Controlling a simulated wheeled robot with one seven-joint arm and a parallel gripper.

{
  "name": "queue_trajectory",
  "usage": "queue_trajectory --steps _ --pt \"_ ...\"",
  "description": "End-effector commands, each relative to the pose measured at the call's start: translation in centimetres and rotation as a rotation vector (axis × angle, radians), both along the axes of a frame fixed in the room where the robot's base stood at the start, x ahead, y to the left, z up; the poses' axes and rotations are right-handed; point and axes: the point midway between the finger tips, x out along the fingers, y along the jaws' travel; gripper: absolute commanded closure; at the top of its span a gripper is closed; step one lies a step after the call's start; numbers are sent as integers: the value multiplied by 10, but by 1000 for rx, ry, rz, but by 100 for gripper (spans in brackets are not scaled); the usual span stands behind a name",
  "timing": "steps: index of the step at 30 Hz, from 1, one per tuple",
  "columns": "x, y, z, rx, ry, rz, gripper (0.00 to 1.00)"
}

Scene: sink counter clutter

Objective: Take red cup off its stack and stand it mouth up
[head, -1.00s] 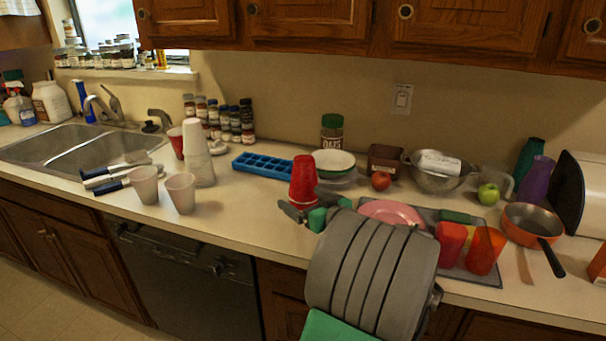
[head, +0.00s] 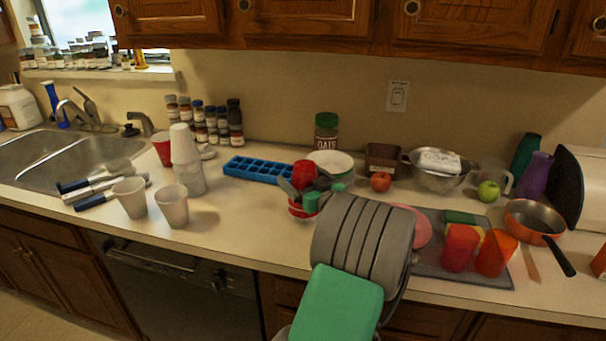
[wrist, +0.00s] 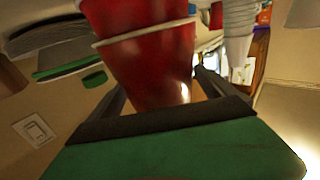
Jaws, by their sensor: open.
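A stack of red cups with pale rims stands mouth down on the counter, its top cup (head: 304,172) narrow end up. A lower cup's rim (head: 302,213) shows below my fingers. My gripper (head: 307,184) is open, with its fingers around the upper part of the stack and hiding its middle. In the wrist view, which looks upside down, the red cup (wrist: 152,62) lies between the fingers, with another red cup (wrist: 125,12) of the stack beyond its rim. I cannot tell whether either finger touches it.
A blue ice tray (head: 258,170) lies behind and left of the stack. A white-and-green bowl (head: 331,161) and an oats jar (head: 326,132) stand behind. White cups (head: 172,206) stand to the left. A pink plate (head: 421,228) is to the right. Bare counter lies left of the stack.

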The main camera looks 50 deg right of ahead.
Motion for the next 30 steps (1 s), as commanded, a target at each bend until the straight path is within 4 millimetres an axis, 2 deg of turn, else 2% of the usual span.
queue_trajectory --steps 3,10,30 --pt "13 -4 2 -2 0 2 6" --pt "14 -4 0 -2 0 2 7" --pt "15 -3 0 -2 1 4 62"
